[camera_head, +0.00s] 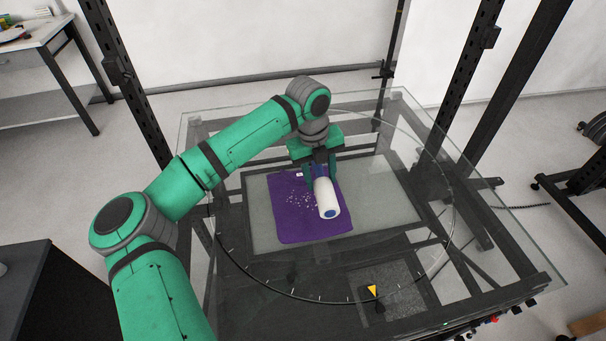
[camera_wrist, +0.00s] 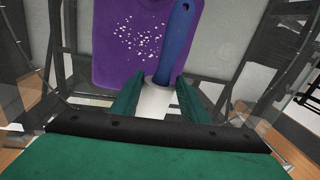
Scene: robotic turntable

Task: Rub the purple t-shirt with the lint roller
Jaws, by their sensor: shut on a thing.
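The purple t-shirt (camera_head: 290,224) lies folded flat on the glass turntable, with a scatter of white specks on its middle. It also shows at the top of the wrist view (camera_wrist: 112,68). My gripper (camera_head: 320,178) is shut on the lint roller, which has a white cylinder (camera_head: 328,199) with a blue end cap and a blue handle (camera_wrist: 178,45). In the wrist view the green fingers (camera_wrist: 158,100) close on either side of it near where the handle meets the white part. The roller is over the shirt's right side, right of the specks. I cannot tell whether it touches the cloth.
The glass tabletop (camera_head: 500,255) has a grey panel (camera_head: 385,195) under the shirt and a dial ring with a yellow pointer (camera_head: 372,290). Dark upright posts (camera_head: 468,75) stand around the table. The glass right of the shirt is clear.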

